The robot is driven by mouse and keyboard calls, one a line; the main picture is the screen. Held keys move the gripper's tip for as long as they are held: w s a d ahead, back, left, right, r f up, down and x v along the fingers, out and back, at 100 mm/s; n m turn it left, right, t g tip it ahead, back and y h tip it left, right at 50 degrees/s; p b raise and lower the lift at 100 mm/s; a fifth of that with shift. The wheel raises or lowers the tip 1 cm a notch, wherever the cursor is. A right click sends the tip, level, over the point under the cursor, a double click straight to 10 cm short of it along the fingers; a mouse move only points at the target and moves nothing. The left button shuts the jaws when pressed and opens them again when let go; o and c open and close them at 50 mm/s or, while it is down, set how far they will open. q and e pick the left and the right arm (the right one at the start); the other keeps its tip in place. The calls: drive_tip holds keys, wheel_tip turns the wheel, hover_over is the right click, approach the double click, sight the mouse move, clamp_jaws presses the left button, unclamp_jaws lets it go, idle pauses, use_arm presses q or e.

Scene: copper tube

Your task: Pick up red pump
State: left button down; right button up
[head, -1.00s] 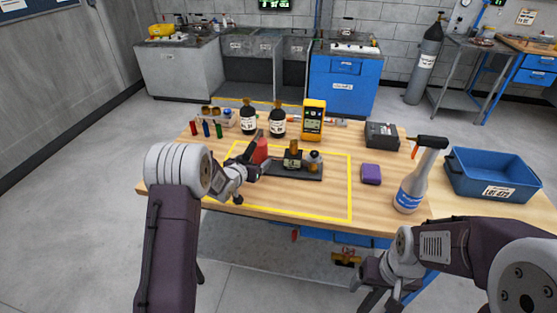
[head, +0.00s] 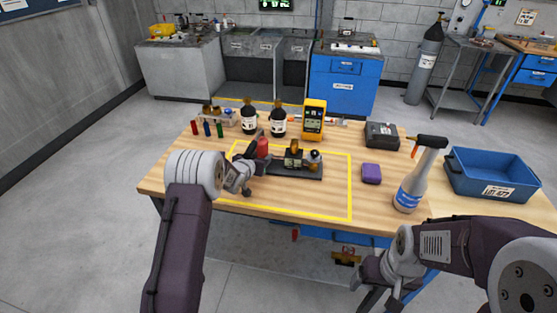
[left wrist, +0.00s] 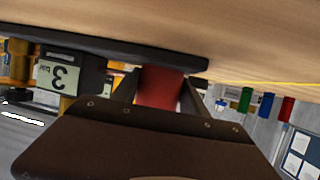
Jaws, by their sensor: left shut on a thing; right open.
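The red pump (head: 263,147) stands about upright at the left end of a dark base plate (head: 299,171) on the wooden table. My left gripper (head: 252,160) is shut on it from the near left side and partly hides its lower part. In the left wrist view the red pump (left wrist: 160,85) shows between the two fingers, next to the dark plate's edge. I cannot tell whether the pump touches the plate. A small gauge device (head: 293,158) sits on the plate to its right. My right gripper (head: 372,288) is open and empty in front of the table.
Two dark bottles (head: 249,118) and a yellow meter (head: 313,119) stand behind. A purple box (head: 371,173), a spray bottle (head: 413,180) and a blue bin (head: 491,174) are to the right. The front of the yellow-taped area (head: 300,213) is clear.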

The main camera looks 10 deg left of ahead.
sight(261, 145)
use_arm(q)
drive_tip(key=shift+w+r, duration=0.15)
drive_tip(key=shift+r, duration=0.15)
drive_tip(key=shift+w+r, duration=0.1)
drive_tip(key=shift+r, duration=0.25)
drive_tip(key=r, duration=0.3)
drive_tip(key=shift+d+r, duration=0.2)
drive_tip(key=shift+r, duration=0.1)
drive_tip(key=s+d+r, duration=0.4)
drive_tip(key=d+r, duration=0.2)
drive_tip(key=d, duration=0.4)
drive_tip(key=shift+s+d+r+b, duration=0.2)
drive_tip(key=shift+s+r+b, duration=0.15)
drive_tip(key=shift+a, duration=0.1)
